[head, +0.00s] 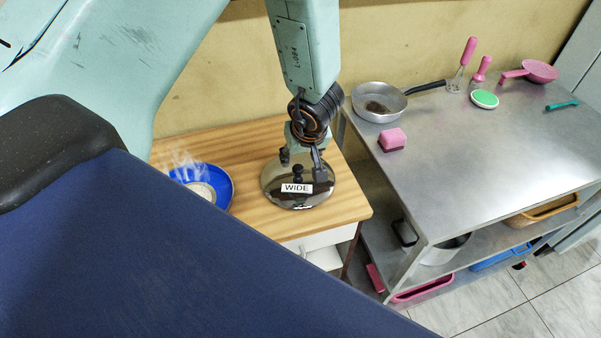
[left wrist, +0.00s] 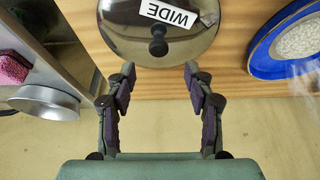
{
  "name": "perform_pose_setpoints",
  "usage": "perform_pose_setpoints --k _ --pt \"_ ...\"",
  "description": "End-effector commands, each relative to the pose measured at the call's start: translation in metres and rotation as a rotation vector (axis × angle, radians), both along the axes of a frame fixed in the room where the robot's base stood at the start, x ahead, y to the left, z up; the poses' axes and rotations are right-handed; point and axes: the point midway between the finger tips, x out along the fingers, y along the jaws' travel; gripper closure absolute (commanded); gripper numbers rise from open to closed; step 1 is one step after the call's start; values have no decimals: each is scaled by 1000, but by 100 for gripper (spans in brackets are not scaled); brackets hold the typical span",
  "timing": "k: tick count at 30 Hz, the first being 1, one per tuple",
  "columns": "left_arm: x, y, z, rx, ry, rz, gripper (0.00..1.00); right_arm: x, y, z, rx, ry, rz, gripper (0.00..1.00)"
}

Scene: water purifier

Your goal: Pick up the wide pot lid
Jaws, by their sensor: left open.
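The wide pot lid (head: 290,190) is a round, shiny metal lid with a black knob and a white label reading "WIDE". It lies on the wooden table (head: 253,215) in the head view. In the left wrist view the lid (left wrist: 130,35) is at the top, partly cut off, with its knob ahead of the fingertips. My left gripper (head: 303,158) is open above the lid's far part. Its two spread fingers also show in the left wrist view (left wrist: 160,72), with nothing between them. My right gripper is not in view.
A blue bowl with pale contents (head: 222,184) stands left of the lid; steam rises from it. The metal counter (head: 470,165) to the right holds a frying pan (head: 379,101), a pink sponge (head: 392,140) and utensils. A gap separates table and counter.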

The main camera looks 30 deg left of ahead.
Motion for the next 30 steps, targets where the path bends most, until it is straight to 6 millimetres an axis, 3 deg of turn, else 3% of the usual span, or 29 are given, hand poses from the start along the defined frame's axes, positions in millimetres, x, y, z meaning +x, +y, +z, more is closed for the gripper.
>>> perform_pose_setpoints --k 18,26,30 --pt "13 17 -69 0 1 1 47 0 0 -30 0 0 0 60" --pt "17 18 -69 0 0 0 48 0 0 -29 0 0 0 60" --pt "17 18 -69 0 0 -1 60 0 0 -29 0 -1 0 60"
